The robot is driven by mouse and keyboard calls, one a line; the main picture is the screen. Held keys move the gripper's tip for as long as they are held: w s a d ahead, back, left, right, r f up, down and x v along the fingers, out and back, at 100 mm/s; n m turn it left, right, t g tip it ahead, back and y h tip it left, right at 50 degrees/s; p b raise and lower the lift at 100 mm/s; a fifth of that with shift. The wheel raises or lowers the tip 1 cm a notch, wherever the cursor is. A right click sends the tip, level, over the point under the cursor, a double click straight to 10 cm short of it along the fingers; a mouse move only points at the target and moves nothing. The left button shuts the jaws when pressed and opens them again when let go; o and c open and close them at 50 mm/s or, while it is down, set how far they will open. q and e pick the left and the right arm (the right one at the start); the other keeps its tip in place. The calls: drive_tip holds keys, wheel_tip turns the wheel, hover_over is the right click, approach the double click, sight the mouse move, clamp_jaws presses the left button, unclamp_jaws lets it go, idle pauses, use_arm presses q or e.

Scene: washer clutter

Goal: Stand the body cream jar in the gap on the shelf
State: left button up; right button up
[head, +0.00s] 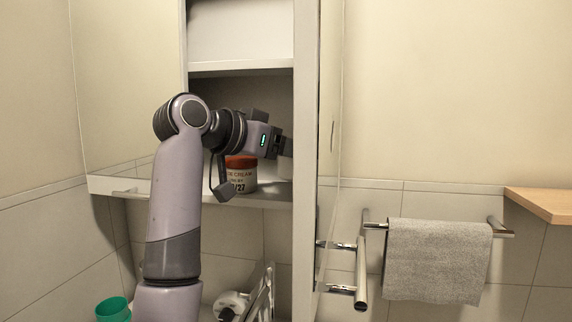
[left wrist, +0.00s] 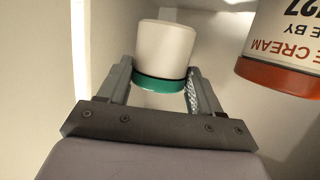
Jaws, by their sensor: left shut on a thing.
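A white jar with a green lid or band (left wrist: 165,45) is between the fingers of my left gripper (left wrist: 158,80) in the left wrist view, and the gripper is shut on it. No label shows on this side, so I cannot read whether it is the body cream. In the head view my left gripper (head: 277,143) is inside the open cabinet, and a pale bit of the jar (head: 285,168) shows beneath it, partly hidden by the cabinet side. I cannot tell whether the jar touches the shelf (head: 262,196). My right gripper is not in view.
A jar with an orange-red lid (head: 240,174) and a label reading "CREAM" and "27" stands on the same shelf, left of the held jar. It also shows in the left wrist view (left wrist: 285,45). The cabinet's side panel (head: 306,120) rises close right of my gripper.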

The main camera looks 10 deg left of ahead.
sight(282, 165)
use_arm(q)
wheel_tip(282, 165, down, 3)
drive_tip(key=shift+r, duration=0.2)
drive_tip(key=shift+w+d+f, duration=0.15)
drive_tip(key=shift+f, duration=0.05)
drive_tip(key=shift+f, duration=0.15)
drive_tip(key=o, duration=0.9)
drive_tip(key=shift+f, duration=0.1)
drive_tip(key=shift+r, duration=0.2)
drive_tip(key=b+v, duration=0.1)
drive_tip(key=v, duration=1.1)
drive_tip(key=shift+b, duration=0.3)
